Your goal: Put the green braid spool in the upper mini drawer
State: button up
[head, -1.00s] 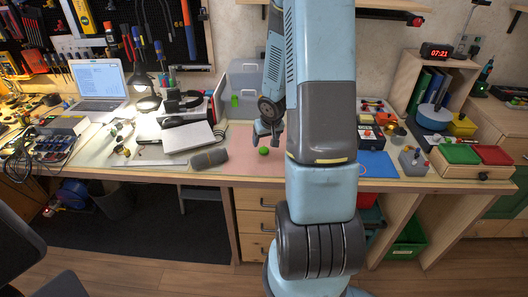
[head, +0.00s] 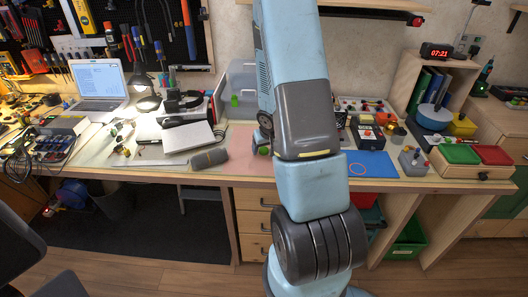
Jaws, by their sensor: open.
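A small round green item (head: 263,150), which looks like the green braid spool, sits on the pink mat (head: 240,143) near the table's front edge. My arm partly covers it. My gripper (head: 260,140) is at this green item, mostly hidden behind my arm. Only a dark edge of it shows, so I cannot tell whether it touches the item. A grey box-like unit (head: 242,75) stands behind the mat. I cannot clearly make out an upper mini drawer on it.
A small green upright item (head: 235,101) is at the grey unit. A dark grey cylinder (head: 209,158) lies left of the mat. A laptop (head: 98,82), a lamp (head: 147,92) and a white flat case (head: 188,137) stand further left. Red and green trays (head: 475,155) are at right.

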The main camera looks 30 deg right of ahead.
jog(key=shift+c, duration=0.4)
jog(key=c, duration=1.1)
